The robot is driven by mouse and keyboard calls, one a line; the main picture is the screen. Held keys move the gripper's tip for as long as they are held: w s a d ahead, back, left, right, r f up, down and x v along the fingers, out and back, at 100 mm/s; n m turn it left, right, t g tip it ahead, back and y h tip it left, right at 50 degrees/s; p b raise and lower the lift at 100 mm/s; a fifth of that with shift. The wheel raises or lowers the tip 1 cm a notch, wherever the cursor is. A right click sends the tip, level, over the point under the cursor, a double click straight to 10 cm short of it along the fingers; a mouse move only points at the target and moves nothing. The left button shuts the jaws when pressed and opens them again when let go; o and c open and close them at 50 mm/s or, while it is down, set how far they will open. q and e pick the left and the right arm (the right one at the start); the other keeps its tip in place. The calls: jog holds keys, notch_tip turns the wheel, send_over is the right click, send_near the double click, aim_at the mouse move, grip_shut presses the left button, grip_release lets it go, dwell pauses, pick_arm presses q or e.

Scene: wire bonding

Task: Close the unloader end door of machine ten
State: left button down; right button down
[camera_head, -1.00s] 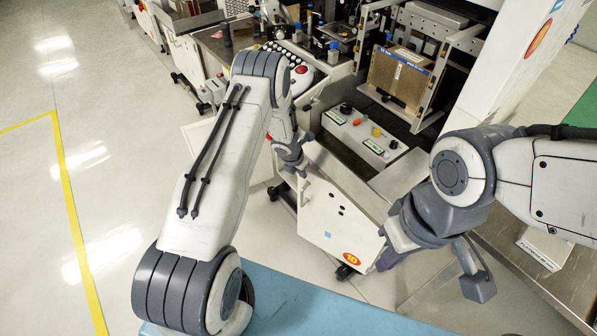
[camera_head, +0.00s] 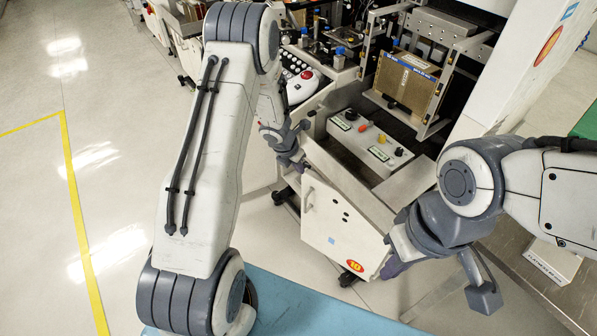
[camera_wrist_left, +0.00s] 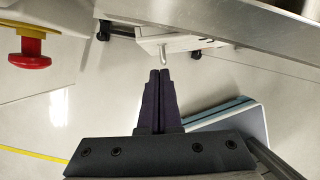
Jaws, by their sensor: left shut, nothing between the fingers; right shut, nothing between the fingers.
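The white end door (camera_head: 338,228) of machine ten, with a red-and-yellow 10 label and a handle (camera_head: 308,197), stands at the near end of the machine below the grey control panel. My left gripper (camera_head: 292,162) is shut and empty, near the door's upper left corner; contact cannot be told in the head view. In the left wrist view its closed fingers (camera_wrist_left: 160,78) point toward a white panel with a handle (camera_wrist_left: 168,50), with a small gap showing. My right gripper (camera_head: 390,268) is shut beside the door's lower right edge, its tips partly hidden by the arm; contact is unclear.
The control panel (camera_head: 370,143) with knobs and the brown magazine (camera_head: 407,82) sit behind the door. A red stop button shows in the left wrist view (camera_wrist_left: 30,47). A steel bench (camera_head: 520,255) is at the right. Open floor (camera_head: 110,190) lies left.

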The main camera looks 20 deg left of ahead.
pick_arm(q)
jog(key=s+d+f+n+t+h+b, duration=0.1)
jog(key=s+f+n+t+h+b, duration=0.55)
jog(key=f+n+b, duration=1)
jog(key=n+t+y+b, duration=0.2)
jog(key=t+y+b, duration=0.25)
jog(key=b, duration=1.55)
send_near(302, 187)
jog(key=x, duration=0.5)
jog(key=shift+w+f, duration=0.1)
jog(key=shift+w, duration=0.05)
jog(key=shift+w+d+g+b, duration=0.15)
jog(key=shift+w+g+b, duration=0.2)
jog(key=shift+w, duration=0.25)
